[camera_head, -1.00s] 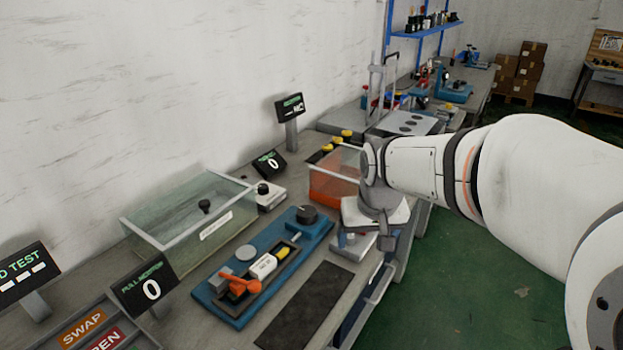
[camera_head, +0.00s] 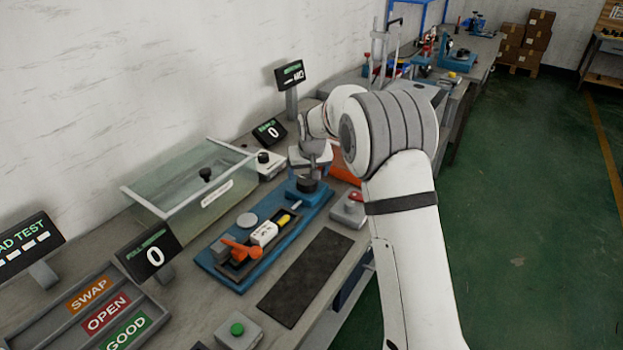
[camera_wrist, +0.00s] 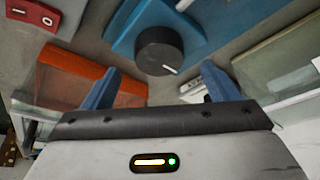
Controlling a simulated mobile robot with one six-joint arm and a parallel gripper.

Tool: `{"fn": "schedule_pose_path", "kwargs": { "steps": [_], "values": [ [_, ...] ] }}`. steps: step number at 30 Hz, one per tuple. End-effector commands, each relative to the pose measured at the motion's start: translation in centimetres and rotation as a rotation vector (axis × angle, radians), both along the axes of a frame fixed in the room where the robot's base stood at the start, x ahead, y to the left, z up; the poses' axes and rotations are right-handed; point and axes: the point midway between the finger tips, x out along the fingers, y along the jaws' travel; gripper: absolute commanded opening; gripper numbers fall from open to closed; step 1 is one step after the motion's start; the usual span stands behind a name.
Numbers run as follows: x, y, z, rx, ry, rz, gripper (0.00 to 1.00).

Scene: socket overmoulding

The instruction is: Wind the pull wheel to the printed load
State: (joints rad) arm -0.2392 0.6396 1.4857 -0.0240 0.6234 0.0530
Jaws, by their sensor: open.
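The pull wheel, a dark round knob (camera_head: 307,186), sits on the far end of the blue pull fixture (camera_head: 212,263). In the wrist view the knob (camera_wrist: 160,50) shows a white mark on its rim, pointing towards the lower right. My gripper (camera_wrist: 158,82) is open, with its two blue fingers apart and the knob beyond the gap between them, not gripped. In the head view my gripper is just above and behind the knob, its fingers mostly hidden. A white block with a yellow tip (camera_head: 265,233) lies in the fixture beside an orange clamp (camera_head: 240,249). The pull monitor (camera_head: 153,254) reads 0.
A clear lidded tank (camera_head: 190,190) stands left of the fixture. An orange bin (camera_wrist: 70,75) is close to my gripper. A switch box (camera_head: 348,208) sits right of the fixture. A dark mat (camera_head: 306,275) lies flat in front. Bins marked SWAP, OPEN and GOOD (camera_head: 105,312) are at lower left.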

Motion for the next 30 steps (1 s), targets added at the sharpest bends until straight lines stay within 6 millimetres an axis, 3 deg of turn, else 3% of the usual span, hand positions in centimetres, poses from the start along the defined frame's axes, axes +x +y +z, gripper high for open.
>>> {"fn": "schedule_pose_path", "kwargs": {
  "steps": [9, 19, 30],
  "values": [
    [1.5, 0.2, -3.8, -0.001, 0.002, -0.001, 0.81],
    [1.7, 0.2, -4.1, 0.000, 0.000, -0.002, 0.81],
    [1.7, 0.2, -4.1, 0.000, 0.000, -0.002, 0.51]
  ]
}}
